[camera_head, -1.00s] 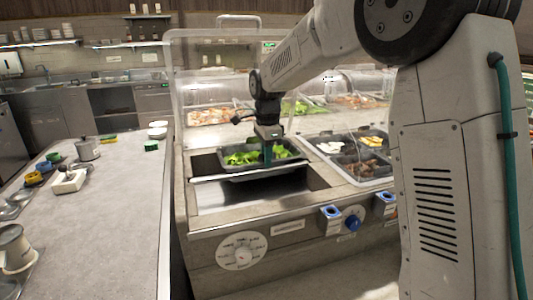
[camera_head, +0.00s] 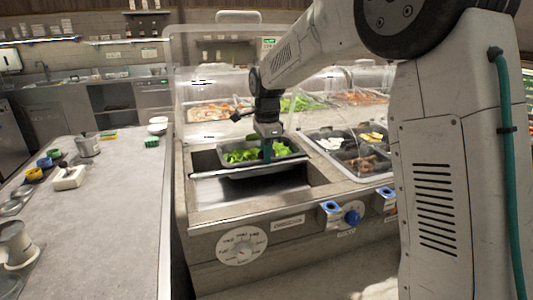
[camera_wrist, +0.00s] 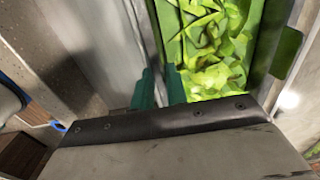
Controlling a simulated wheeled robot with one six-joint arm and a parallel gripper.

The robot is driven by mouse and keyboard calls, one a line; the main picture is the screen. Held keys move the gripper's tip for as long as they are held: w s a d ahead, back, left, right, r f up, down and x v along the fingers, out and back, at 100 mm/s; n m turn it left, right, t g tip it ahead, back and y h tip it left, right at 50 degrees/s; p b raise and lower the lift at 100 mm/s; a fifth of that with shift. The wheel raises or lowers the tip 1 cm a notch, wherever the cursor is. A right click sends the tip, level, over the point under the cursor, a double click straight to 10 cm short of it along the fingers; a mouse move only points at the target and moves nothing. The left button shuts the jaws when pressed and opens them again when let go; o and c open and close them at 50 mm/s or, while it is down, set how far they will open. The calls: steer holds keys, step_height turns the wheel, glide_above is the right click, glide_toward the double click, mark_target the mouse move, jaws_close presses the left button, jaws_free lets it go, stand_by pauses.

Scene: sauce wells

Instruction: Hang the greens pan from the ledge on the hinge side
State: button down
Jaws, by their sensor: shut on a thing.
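The greens pan (camera_head: 288,160) is a dark rectangular pan filled with bright green leaves. It is at the back of an open, empty-looking well (camera_head: 240,190) in the steel counter. My gripper (camera_head: 267,154) points down at the pan's near side, with its teal fingers shut on the pan wall. In the wrist view, the fingers (camera_wrist: 160,88) close on the pan's long edge, with the leaves to their right. A pale, narrow ledge (camera_head: 212,173) runs along the well opening, in front of the pan. I cannot tell whether the pan's rim rests on anything.
A clear guard (camera_head: 200,85) stands behind the well, with more food trays beyond. A divided pan (camera_head: 350,172) sits to the right. A grey worktop (camera_head: 110,210) with small items lies left.

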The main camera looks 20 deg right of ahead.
steer(key=shift+s+f, duration=0.1)
steer(key=shift+f, duration=0.3)
steer(key=c, duration=1.3)
jaws_free()
steer(key=shift+a+f, duration=0.1)
step_height(320, 180, up, 9)
steer(key=shift+f, duration=0.1)
